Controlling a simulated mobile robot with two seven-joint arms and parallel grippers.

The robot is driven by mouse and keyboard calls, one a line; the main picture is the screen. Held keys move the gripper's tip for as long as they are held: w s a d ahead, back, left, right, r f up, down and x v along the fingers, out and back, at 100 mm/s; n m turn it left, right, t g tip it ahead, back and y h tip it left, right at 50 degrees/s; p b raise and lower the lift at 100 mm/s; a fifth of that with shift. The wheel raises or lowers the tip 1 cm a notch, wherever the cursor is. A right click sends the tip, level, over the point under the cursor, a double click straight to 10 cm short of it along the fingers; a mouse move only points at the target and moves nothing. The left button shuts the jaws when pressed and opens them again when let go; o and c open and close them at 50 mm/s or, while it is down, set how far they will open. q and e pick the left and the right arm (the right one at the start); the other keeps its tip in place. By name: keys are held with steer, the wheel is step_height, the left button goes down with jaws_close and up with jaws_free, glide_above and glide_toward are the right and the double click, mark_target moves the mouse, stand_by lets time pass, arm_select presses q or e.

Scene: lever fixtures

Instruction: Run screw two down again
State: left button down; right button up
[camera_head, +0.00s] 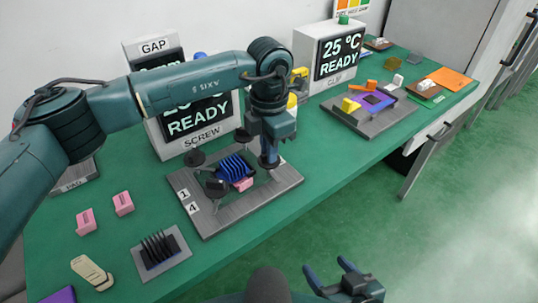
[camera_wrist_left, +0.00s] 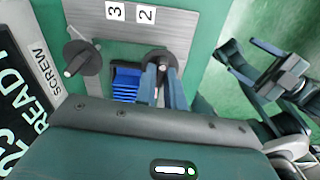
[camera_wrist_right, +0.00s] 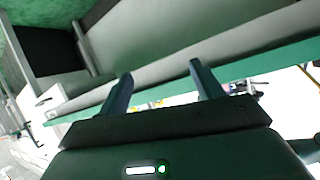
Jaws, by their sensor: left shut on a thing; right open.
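A grey metal plate (camera_head: 220,220) holds a blue finned block (camera_head: 234,168) with a pink piece (camera_head: 243,185) at its front. Labels 1 and 4 show at its left. My left gripper (camera_head: 268,163) reaches down at the plate's right side. In the left wrist view my left gripper (camera_wrist_left: 158,85) is shut on the dark round knob of screw two (camera_wrist_left: 157,60), beside label 2 (camera_wrist_left: 146,15). Another knob (camera_wrist_left: 82,58) stands near label 3. The screw's lower end is hidden. My right gripper (camera_head: 345,285) is open and empty, off the table's front edge.
A screen reading READY, SCREW (camera_head: 200,120) stands behind the plate. Pink blocks (camera_head: 123,203), a black finned block on a grey plate (camera_head: 160,250) and a beige part (camera_head: 92,270) lie left. A second fixture (camera_head: 370,112) is at right. The green table (camera_head: 310,165) is clear between.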

arm_select(q)
steer(key=shift+f+m+b, duration=0.1)
steer(key=shift+m+b, duration=0.45)
steer(key=shift+m, duration=0.35)
steer(key=m+b, duration=0.1)
steer(key=m, duration=0.1)
steer(key=shift+m, duration=0.4)
steer(key=m+b, duration=0.1)
steer(key=m, duration=0.1)
steer(key=shift+m, duration=0.3)
steer(key=shift+m+b, duration=0.55)
steer(key=shift+m, duration=1.35)
steer(key=m+b, duration=0.1)
steer(key=m, duration=0.1)
steer(key=shift+m, duration=0.3)
steer(key=m, duration=0.2)
steer(key=shift+m, duration=0.4)
steer(key=m, duration=0.9)
arm_select(e)
steer(key=shift+s+d+r+t+h, duration=0.2)
steer(key=shift+s+d+t, duration=0.15)
steer(key=shift+d+t, duration=0.2)
steer(key=shift+s+d+r+t+h, duration=0.15)
steer(key=shift+s+d+t, duration=0.2)
steer(key=shift+d+t, duration=0.2)
arm_select(q)
steer(key=shift+m, duration=0.3)
arm_select(e)
steer(key=shift+w+r, duration=0.1)
